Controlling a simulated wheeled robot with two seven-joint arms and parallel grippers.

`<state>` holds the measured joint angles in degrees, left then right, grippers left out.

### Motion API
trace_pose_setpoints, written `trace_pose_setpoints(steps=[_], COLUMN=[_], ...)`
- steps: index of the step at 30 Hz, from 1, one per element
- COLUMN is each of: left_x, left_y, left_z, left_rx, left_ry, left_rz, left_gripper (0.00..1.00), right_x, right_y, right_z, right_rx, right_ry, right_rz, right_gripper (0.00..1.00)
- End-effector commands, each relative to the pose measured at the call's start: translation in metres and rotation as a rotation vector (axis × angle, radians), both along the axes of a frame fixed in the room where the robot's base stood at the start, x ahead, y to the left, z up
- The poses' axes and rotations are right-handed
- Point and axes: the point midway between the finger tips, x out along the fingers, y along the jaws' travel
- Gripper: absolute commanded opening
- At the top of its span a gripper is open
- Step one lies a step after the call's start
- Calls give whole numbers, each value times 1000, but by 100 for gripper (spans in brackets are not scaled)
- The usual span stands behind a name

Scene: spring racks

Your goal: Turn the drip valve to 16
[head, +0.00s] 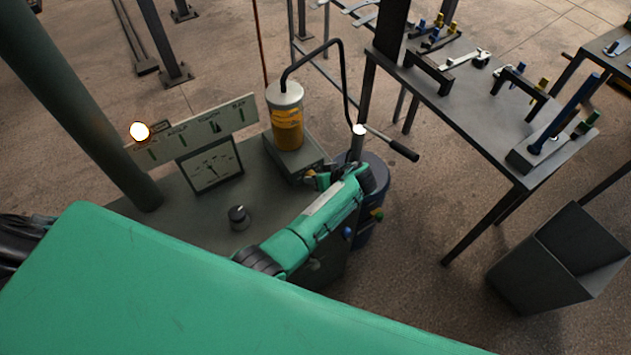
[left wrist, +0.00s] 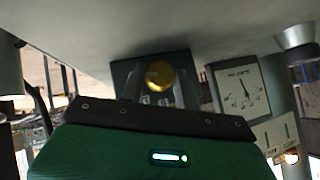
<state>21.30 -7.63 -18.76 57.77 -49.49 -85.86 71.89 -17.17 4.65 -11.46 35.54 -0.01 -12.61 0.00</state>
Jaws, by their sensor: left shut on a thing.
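In the left wrist view, a round yellow-brass knob (left wrist: 160,76), which I take as the drip valve, sits in front of a dark block (left wrist: 124,72). The fingers of my left gripper (left wrist: 160,92) stand on both sides of it, shut on it. In the head view my left gripper (head: 322,180) is at the near right corner of the block (head: 312,160) under the yellow oil reservoir (head: 288,128); the knob is mostly hidden there. A square white gauge (head: 212,168) stands to the left, also in the left wrist view (left wrist: 242,90); its numbers are too small to read.
A black dial knob (head: 238,217) is on the bench (head: 185,220). A labelled board (head: 205,130) and a lit lamp (head: 139,131) are behind. A crank handle (head: 400,149) sticks out beyond the gripper. A tool table (head: 480,110) and a grey bin (head: 560,260) stand right.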

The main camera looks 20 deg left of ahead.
Motion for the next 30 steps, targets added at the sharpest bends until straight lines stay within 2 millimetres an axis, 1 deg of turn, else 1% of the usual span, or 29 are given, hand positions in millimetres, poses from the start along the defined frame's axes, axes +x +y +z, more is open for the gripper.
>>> trace_pose_setpoints(steps=[1, 6, 21, 22, 24, 25, 30], left_x=[1, 1, 1, 1, 1, 1, 1], left_y=[-1, -1, -1, -1, -1, -1, -1], left_z=[-2, -2, -1, -1, 0, -1, 0], left_rx=[11, 43, 56, 56, 56, 56, 56], left_ry=[15, 55, 70, 70, 70, 70, 70], left_rz=[1, 0, -1, -1, -1, -1, -1], left_gripper=[9, 9, 9, 36, 50, 54, 54], right_x=[0, 0, 0, 0, 0, 0, 0], right_y=[-1, -1, 0, 0, 0, 1, 3], right_z=[-5, -9, -10, -10, -10, -10, -10], right_rx=[-1, -1, 0, 0, 1, 1, 3], right_ry=[0, 0, 1, 1, 0, 0, 1], right_rz=[0, 0, 0, 0, 0, -1, -2], right_gripper=[36, 36, 36, 36, 36, 36, 36])
